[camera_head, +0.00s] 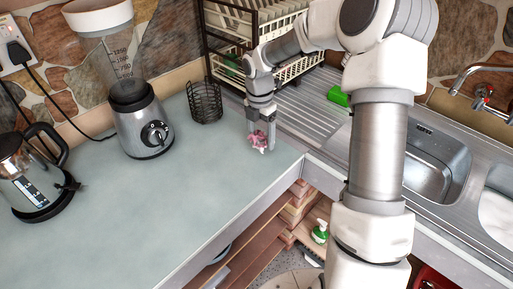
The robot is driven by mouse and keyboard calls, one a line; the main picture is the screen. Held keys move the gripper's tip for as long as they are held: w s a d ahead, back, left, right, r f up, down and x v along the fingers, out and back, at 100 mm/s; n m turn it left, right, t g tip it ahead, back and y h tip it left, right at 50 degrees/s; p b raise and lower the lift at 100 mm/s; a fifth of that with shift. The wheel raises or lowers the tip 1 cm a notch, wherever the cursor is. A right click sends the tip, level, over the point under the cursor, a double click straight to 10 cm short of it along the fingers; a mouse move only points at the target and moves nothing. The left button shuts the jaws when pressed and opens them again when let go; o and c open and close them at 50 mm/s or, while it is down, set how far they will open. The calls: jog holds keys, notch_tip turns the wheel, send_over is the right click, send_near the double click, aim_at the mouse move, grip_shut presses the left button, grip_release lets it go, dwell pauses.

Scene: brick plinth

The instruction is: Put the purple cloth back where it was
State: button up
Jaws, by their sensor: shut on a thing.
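A small crumpled pink-purple cloth (258,141) is at my gripper's fingertips, near the right end of the grey-green counter (150,215). My gripper (260,144) points down and is shut on the cloth, with one finger on each side of it. The cloth is at or just above the counter surface; I cannot tell whether it touches. Part of it is hidden by the fingers.
A black wire basket (205,102) stands left of my gripper, with a blender (143,125) and kettle (35,180) farther left. A dish rack (285,65) stands behind. A green sponge (338,96) lies by the sink (435,165). The counter's front middle is clear.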

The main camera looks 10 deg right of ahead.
aim_at(257, 155)
jog(key=shift+w+a+f, duration=0.2)
jog(key=shift+a+f, duration=0.25)
jog(key=shift+a, duration=0.15)
jog(key=shift+f, duration=1.95)
jog(key=shift+f, duration=0.15)
jog(key=o, duration=1.1)
jog(key=r, duration=1.1)
jog(key=shift+w+a+r+p, duration=0.1)
jog(key=shift+w+p, duration=0.15)
jog(key=shift+p, duration=0.1)
jog(key=shift+r, duration=0.6)
